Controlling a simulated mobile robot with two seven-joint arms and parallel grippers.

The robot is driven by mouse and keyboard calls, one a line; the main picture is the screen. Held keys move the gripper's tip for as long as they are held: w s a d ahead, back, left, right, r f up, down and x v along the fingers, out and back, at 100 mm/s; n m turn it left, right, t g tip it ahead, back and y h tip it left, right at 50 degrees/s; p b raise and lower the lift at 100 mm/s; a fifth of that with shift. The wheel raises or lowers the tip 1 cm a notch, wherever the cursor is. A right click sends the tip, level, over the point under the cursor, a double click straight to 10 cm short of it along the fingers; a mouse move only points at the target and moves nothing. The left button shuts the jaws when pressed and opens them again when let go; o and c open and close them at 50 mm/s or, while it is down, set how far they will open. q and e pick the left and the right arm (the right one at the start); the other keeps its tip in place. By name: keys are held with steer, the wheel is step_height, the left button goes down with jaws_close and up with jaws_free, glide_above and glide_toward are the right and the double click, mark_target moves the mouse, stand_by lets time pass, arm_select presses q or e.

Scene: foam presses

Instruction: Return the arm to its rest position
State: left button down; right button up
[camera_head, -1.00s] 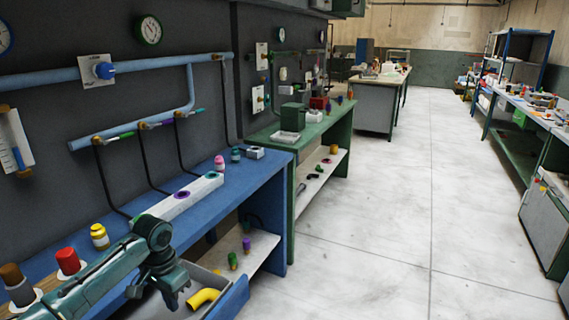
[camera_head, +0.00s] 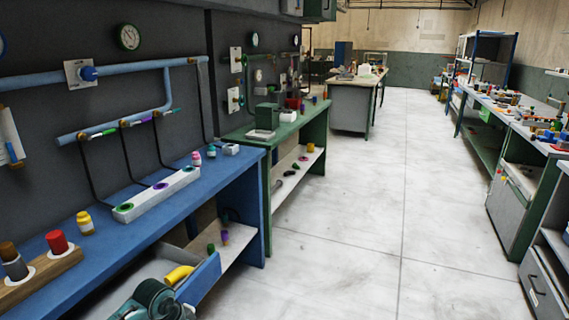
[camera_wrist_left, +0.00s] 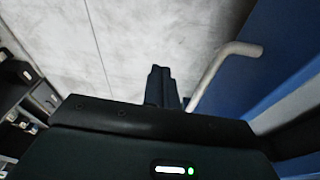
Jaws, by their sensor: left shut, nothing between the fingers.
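My left arm (camera_head: 152,300) shows only as a teal-green link at the bottom edge of the head view, low in front of the blue bench's open drawer. Its gripper is outside that view. In the left wrist view my left gripper (camera_wrist_left: 160,88) has its dark fingers together with nothing between them, over the pale floor. A grey bar handle (camera_wrist_left: 222,68) on a blue front is just to the right of the fingers, and I cannot tell whether they touch. My right gripper is in neither view.
The blue bench (camera_head: 195,188) carries a white block with coloured rings (camera_head: 157,194), a yellow bottle (camera_head: 85,222) and red and grey cylinders. Its open drawer (camera_head: 203,276) holds a yellow bent pipe (camera_head: 178,275). The floor aisle (camera_head: 370,200) to the right is clear.

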arm_select(q)
steer(key=s+d+f+t+h, duration=0.3)
steer(key=s+d+f+t, duration=0.15)
steer(key=s+d, duration=0.5)
steer(key=s+a+r+n+t, duration=0.1)
steer(key=s+r+t, duration=0.1)
steer(key=s, duration=0.3)
steer(key=s+r+n+t+y, duration=0.1)
steer(key=s+r+t, duration=0.1)
steer(key=s, duration=0.4)
steer(key=shift+a+n+p, duration=0.4)
steer(key=shift+p, duration=0.05)
